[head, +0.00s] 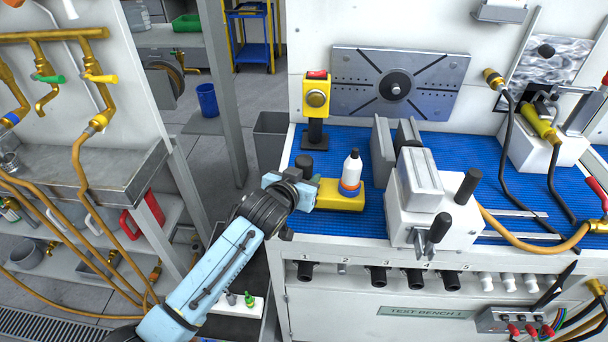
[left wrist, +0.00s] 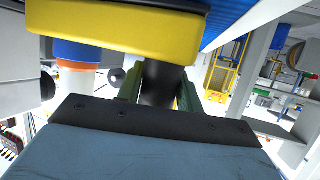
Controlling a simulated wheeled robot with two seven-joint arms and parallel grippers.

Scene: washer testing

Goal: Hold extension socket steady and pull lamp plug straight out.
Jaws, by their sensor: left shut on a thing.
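I cannot clearly make out an extension socket or a lamp plug by those names. My left gripper (head: 303,186) reaches over the front left corner of the blue-matted bench, beside a yellow block (head: 338,196). In the left wrist view its greenish fingers are shut on a dark cylindrical piece (left wrist: 160,84), right by the yellow block (left wrist: 112,28). A black cylinder top (head: 304,162) shows just behind the gripper in the head view. A white bottle-shaped piece with blue and orange bands (head: 351,172) stands upright at the yellow block. My right gripper is in neither view.
A yellow push-button post (head: 316,100) stands behind the gripper. Numbered ports line the bench front (head: 416,279). Blue mat (head: 453,150) lies bare behind the fixture.

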